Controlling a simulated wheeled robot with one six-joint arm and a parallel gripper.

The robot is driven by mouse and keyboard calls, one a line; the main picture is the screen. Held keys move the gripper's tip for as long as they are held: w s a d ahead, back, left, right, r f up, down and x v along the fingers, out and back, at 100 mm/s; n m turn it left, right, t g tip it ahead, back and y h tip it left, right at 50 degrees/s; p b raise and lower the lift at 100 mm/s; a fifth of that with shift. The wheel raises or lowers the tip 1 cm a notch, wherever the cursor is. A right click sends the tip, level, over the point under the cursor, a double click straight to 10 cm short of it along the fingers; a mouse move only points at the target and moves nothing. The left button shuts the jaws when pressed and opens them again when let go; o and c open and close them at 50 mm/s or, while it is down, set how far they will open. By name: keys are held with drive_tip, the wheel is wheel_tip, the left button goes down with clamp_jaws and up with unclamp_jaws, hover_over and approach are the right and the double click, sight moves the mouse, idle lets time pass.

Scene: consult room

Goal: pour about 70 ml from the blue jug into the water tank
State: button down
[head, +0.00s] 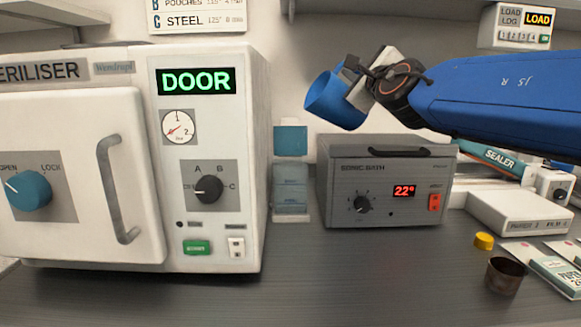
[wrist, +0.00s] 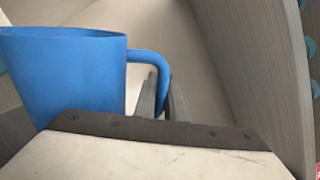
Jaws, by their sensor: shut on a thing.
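The blue jug (head: 335,103) is in the air in the head view, tilted, above and to the right of the tank in the picture. My gripper (head: 364,74) is shut on its handle. In the wrist view the jug (wrist: 62,75) fills the left side, with its handle between the dark fingers (wrist: 162,98). The jug's contents are hidden, and no stream shows. A translucent bluish container with a teal top, apparently the water tank (head: 290,185), stands between the steriliser and the sonic bath. Its level is hard to read.
The white steriliser (head: 205,110) stands left of the tank, showing DOOR. The grey sonic bath (head: 350,180) stands right of it, below the jug. A brown cup (head: 505,277), a yellow cap (head: 484,241) and packets lie at right. The front counter (head: 370,275) is clear.

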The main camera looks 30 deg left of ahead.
drive_tip(key=shift+s+a+r+n, duration=0.1)
drive_tip(key=shift+s+a+n, duration=0.05)
drive_tip(key=shift+n, duration=0.15)
idle(0.8)
drive_tip(key=shift+a+n+p, duration=0.1)
drive_tip(key=shift+n+p, duration=0.45)
drive_tip(key=shift+n, duration=0.05)
idle(1.0)
drive_tip(key=shift+r, duration=0.1)
